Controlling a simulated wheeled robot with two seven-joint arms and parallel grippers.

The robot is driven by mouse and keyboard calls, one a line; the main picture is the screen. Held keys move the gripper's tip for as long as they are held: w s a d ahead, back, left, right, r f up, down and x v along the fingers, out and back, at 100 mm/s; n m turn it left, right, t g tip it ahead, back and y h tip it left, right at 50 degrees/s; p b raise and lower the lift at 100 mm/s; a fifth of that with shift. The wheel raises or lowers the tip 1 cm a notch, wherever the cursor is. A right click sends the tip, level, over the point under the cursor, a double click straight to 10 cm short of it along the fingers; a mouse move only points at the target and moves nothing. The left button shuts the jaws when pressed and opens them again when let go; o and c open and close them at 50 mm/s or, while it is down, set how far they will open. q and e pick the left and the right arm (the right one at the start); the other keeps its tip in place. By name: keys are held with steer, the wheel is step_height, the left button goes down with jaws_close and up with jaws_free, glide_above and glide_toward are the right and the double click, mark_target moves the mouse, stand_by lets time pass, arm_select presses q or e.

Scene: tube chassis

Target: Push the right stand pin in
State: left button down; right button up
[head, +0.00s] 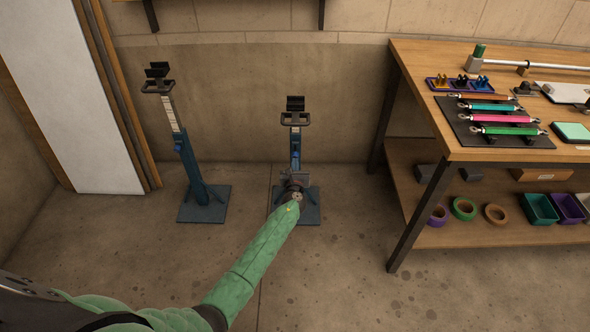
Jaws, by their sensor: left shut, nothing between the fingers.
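The right stand (295,136) is a blue upright post on a square blue base, with a dark forked top, in the middle of the head view. A small blue part that looks like its pin (295,155) shows on the post just above my gripper; how far in it sits is too small to tell. My left gripper (294,174) is shut and empty, in front of the post just below this part. It hides the lower post. Whether it touches the stand I cannot tell. My right gripper is out of view.
The left stand (190,165) is upright to the left, with a blue pin (179,148). A wooden workbench (420,60) with coloured tubes, a lower shelf with tape rolls and bins, and dark legs is at the right. A wall is close behind the stands. The front floor is clear.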

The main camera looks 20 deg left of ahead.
mark_target(295, 153)
arm_select(q)
steer(key=shift+w, duration=0.15)
steer(key=b+x, duration=0.1)
steer(key=x, duration=0.2)
steer(key=shift+w+a+f+b, duration=0.1)
steer(key=shift+w+a+b, duration=0.1)
steer(key=shift+w+b, duration=0.2)
steer(key=shift+w+a+r, duration=0.1)
steer(key=shift+w+r, duration=0.05)
steer(key=shift+r, duration=0.15)
